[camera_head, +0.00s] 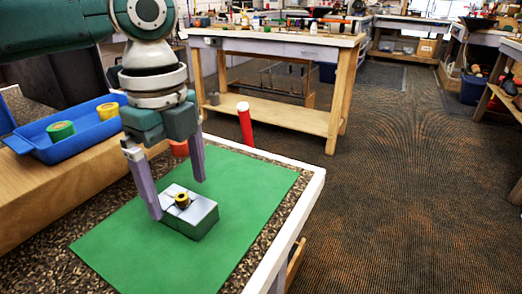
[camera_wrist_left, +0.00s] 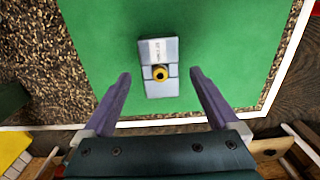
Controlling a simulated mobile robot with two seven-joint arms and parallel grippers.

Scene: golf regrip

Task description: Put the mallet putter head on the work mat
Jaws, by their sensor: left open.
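The mallet putter head (camera_head: 203,219) is a grey block with a yellow-ringed hole on top. It rests on the green work mat (camera_head: 250,176). My right gripper is not in view.
A blue tray (camera_head: 75,148) with a green tape roll (camera_head: 61,131) and a yellow one (camera_head: 108,110) stands at the left. A red upright tube (camera_head: 245,124) stands behind the bench's white edge (camera_head: 300,205). A wooden workbench (camera_head: 270,45) is farther back. Bare mat lies right of the head.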

